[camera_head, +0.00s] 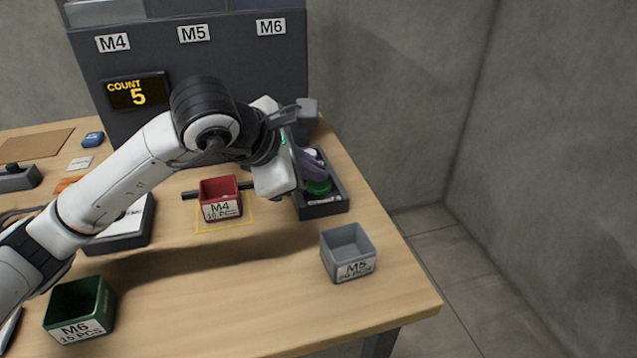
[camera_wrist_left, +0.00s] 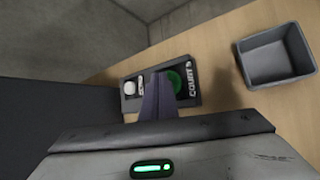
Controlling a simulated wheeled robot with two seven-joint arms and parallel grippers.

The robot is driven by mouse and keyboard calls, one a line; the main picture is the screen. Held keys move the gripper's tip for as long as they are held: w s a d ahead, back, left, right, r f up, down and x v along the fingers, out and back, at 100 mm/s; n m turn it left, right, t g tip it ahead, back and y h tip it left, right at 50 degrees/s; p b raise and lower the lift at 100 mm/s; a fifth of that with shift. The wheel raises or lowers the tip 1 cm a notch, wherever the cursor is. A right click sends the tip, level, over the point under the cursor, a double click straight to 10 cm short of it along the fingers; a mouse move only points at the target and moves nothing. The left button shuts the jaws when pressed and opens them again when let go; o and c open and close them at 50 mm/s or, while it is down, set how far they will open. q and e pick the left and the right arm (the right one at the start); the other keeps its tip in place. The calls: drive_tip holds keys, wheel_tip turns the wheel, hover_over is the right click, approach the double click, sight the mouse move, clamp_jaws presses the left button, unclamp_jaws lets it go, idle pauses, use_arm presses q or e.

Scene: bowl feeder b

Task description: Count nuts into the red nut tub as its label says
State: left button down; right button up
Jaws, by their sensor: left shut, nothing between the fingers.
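The red nut tub (camera_head: 221,203) stands in a yellow outlined square below the feeder. Its label reads M4, with a piece count too blurred to read surely. The feeder's display (camera_head: 138,93) shows COUNT 5. My left gripper (camera_head: 314,172) is shut and empty, its purple fingers over the dark button box (camera_head: 322,209). In the left wrist view, the fingertips (camera_wrist_left: 158,84) lie between a white button (camera_wrist_left: 130,88) and the green button (camera_wrist_left: 174,82), close to the green one, marked COUNT. I cannot tell whether they touch it. The tub's inside is mostly hidden.
A grey M5 tub (camera_head: 348,255) stands near the right table edge; a green M6 tub (camera_head: 80,310) stands at front left. The feeder (camera_head: 215,70) rises behind. A dark tray (camera_head: 125,235) lies under my left arm. The front middle is clear.

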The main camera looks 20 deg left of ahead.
sight(314, 187)
use_arm(q)
drive_tip(key=shift+f+b, duration=0.35)
idle(0.6)
drive_tip(key=shift+r+p, duration=0.45)
drive_tip(key=shift+r, duration=0.45)
drive_tip(key=shift+r+p, duration=1.5)
drive_tip(key=shift+r, duration=1.05)
